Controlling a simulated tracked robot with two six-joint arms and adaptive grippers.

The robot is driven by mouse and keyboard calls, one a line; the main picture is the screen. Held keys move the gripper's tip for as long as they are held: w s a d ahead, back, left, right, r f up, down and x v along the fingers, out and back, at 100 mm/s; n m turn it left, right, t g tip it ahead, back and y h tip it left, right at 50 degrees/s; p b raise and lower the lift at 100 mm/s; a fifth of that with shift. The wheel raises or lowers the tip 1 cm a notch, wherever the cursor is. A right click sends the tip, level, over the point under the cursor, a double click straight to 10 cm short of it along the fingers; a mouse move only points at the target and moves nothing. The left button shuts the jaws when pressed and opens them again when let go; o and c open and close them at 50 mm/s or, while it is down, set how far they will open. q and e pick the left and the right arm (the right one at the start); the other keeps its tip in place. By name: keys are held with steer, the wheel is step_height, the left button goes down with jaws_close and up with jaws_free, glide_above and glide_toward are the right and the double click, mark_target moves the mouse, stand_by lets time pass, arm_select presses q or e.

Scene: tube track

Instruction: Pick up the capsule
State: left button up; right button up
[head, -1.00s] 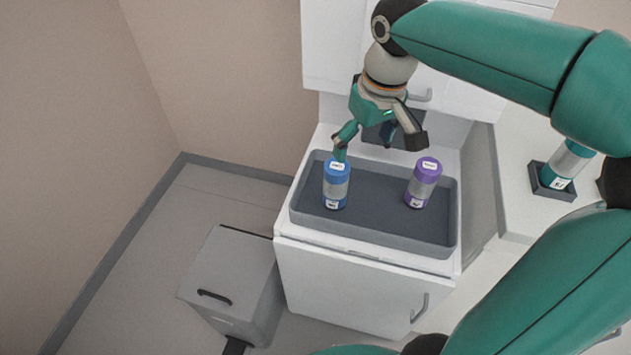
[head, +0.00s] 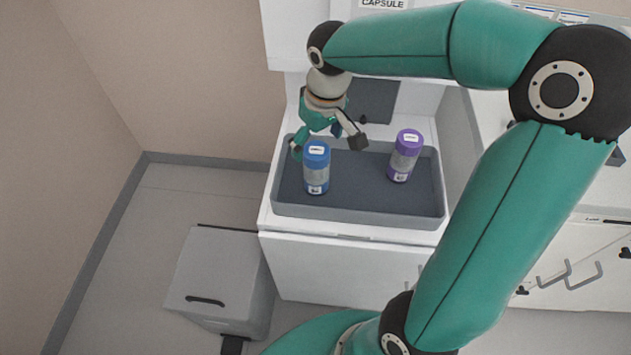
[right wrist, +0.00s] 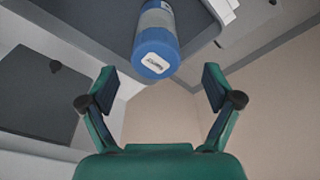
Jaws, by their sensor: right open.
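Two capsules stand upright in a grey tray (head: 365,213). The blue capsule (head: 316,178) is at the left and the purple capsule (head: 404,160) at the right. My right gripper (head: 326,146) is open and empty behind the blue capsule's top, its fingers spread to either side of it in the head view. In the right wrist view the gripper's two fingers (right wrist: 159,92) are apart, and the blue capsule (right wrist: 157,45) shows its labelled top just beyond the gap. I cannot tell the exact depth between them. My left gripper is not in view.
The tray sits in a white cabinet recess (head: 350,234) with a dark panel (head: 372,100) behind. A grey bin (head: 215,275) stands on the floor at left. Floor beside it is clear. Drawers with handles are at right, partly behind my right arm.

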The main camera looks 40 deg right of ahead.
mark_target(317, 150)
steer(key=shift+w+d+f, duration=0.1)
steer(key=shift+w+f, duration=0.05)
steer(key=shift+f, duration=0.8)
steer(key=shift+w+d+f, duration=0.1)
steer(key=shift+w+f, duration=0.05)
steer(key=shift+f, duration=0.8)
steer(key=shift+w+d+f, duration=0.1)
steer(key=shift+w+f, duration=0.05)
steer(key=shift+f, duration=0.8)
steer(key=shift+r, duration=0.1)
steer(key=c, duration=1.4)
steer(key=shift+r, duration=0.15)
step_height(317, 150, up, 20)
steer(key=shift+f+p, duration=0.15)
steer(key=shift+p, duration=1.05)
